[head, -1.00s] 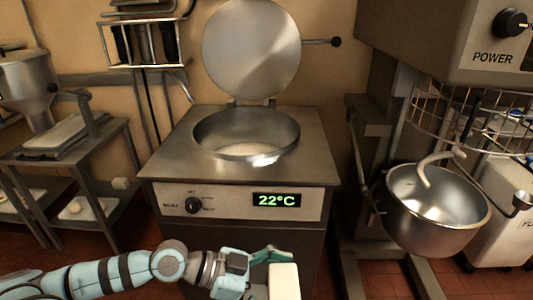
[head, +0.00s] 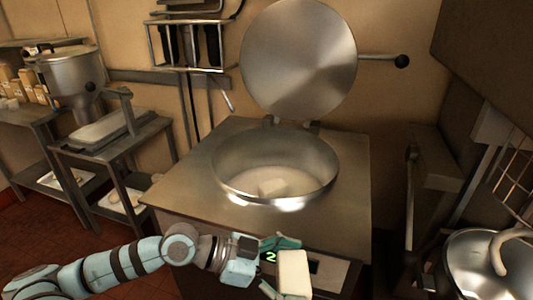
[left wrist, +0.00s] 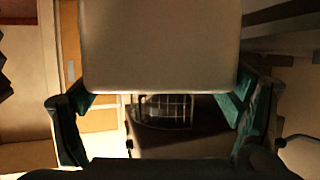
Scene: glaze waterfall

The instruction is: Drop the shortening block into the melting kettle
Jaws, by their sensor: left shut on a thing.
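My left gripper (head: 279,267) is shut on the shortening block (head: 294,273), a pale off-white block. They are in front of the melting kettle (head: 235,160), low in the head view. In the left wrist view the block (left wrist: 160,45) fills the upper middle, between the green fingers of my left gripper (left wrist: 160,108). The kettle is a round steel bowl set in a square steel body, with its lid (head: 299,60) raised. My right gripper is not in view.
The kettle's front edge and its partly hidden temperature display lie behind my left gripper. A lid handle (head: 385,60) sticks out to the right. A mixer bowl (head: 475,265) is at the lower right. A steel side table (head: 75,145) stands at the left.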

